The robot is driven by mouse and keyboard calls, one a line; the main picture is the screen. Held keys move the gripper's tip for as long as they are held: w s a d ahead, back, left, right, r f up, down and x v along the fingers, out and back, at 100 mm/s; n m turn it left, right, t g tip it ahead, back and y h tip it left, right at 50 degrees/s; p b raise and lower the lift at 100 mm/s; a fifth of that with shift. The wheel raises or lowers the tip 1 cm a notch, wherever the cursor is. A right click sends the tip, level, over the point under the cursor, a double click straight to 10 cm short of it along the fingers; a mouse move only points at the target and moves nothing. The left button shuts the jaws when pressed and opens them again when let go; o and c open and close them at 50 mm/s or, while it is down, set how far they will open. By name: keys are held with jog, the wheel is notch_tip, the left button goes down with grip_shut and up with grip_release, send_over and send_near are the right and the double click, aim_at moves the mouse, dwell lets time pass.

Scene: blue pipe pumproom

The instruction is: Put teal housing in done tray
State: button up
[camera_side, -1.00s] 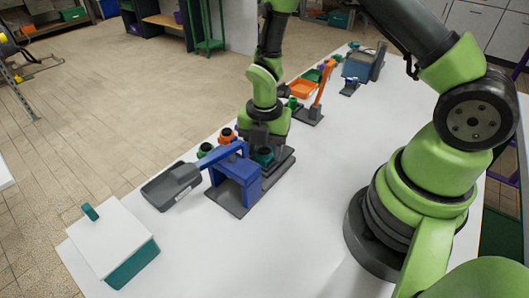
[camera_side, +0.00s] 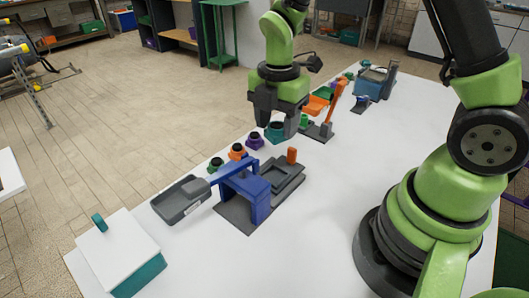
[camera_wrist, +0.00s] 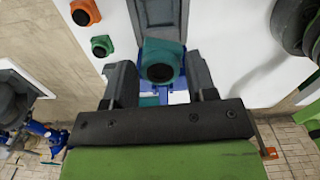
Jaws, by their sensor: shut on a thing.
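The teal housing (camera_side: 276,131) is a small block with a dark round opening on top. My gripper (camera_side: 276,128) is shut on it and holds it above the white table, behind the blue press. In the wrist view the teal housing (camera_wrist: 162,60) sits between the two dark fingers of my gripper (camera_wrist: 160,82). A shallow grey tray (camera_side: 183,203) lies left of the blue press. I cannot tell which tray is the done tray.
The blue press (camera_side: 243,190) has a lever reaching left and a stepped grey fixture (camera_side: 285,178) with an orange peg beside it. Green, orange (camera_side: 237,152) and purple (camera_side: 254,140) housings stand along the left edge. A white-lidded teal box (camera_side: 118,250) is at front left.

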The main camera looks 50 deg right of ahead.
jog(key=m, duration=0.2)
jog(key=r+m, duration=0.1)
jog(key=m, duration=0.2)
jog(key=shift+s, duration=0.15)
jog(key=m, duration=0.2)
jog(key=r+m, duration=0.1)
jog(key=m, duration=0.1)
jog(key=shift+s+r+m, duration=0.1)
jog(key=shift+s+m, duration=0.1)
jog(key=shift+m, duration=0.2)
jog(key=m, duration=0.2)
jog(key=r+m, duration=0.1)
jog(key=m, duration=0.1)
jog(key=shift+s+m, duration=0.15)
jog(key=shift+m, duration=0.15)
jog(key=m, duration=0.3)
jog(key=r+m, duration=0.1)
jog(key=shift+s+m, duration=0.25)
jog(key=shift+m, duration=0.15)
jog(key=s+d+m, duration=0.2)
jog(key=d+m, duration=0.4)
jog(key=d, duration=0.5)
jog(key=r+m, duration=0.1)
jog(key=m, duration=0.7)
send_over(356, 153)
jog(key=shift+w, duration=0.1)
notch_tip(356, 153, down, 18)
jog(key=shift+r, duration=0.2)
